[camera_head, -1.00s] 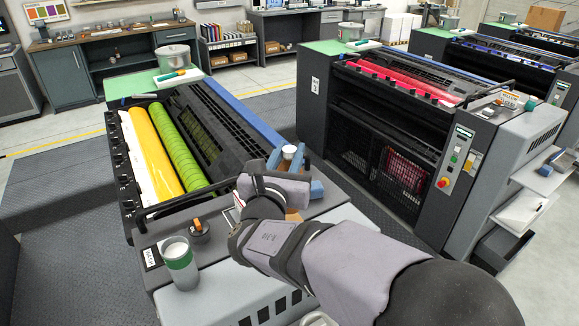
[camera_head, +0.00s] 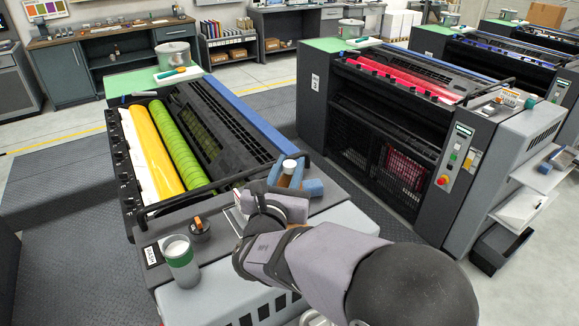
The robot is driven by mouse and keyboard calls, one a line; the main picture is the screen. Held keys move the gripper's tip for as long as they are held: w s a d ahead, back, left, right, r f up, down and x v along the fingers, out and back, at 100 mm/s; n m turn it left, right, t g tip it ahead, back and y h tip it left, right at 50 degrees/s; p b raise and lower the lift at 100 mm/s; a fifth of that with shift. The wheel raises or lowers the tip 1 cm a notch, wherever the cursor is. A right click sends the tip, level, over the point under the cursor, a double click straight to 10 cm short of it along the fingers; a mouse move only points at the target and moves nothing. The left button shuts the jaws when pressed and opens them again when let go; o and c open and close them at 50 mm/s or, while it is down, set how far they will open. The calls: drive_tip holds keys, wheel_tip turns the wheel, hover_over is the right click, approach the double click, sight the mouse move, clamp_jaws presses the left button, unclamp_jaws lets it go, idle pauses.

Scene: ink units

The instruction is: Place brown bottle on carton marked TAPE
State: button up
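My wrist and arm hide what lies just below and in front of the bottle. I cannot make out a carton marked TAPE; no such lettering is readable here.
Colored rollers (camera_head: 176,150) lie behind the ledge.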

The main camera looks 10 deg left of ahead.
drive_tip(key=o, duration=0.3)
drive_tip(key=shift+r, duration=0.1)
drive_tip(key=shift+r, duration=0.15)
drive_tip(key=s+b, duration=0.5)
drive_tip(key=s, duration=0.7)
drive_tip(key=shift+d, duration=0.1)
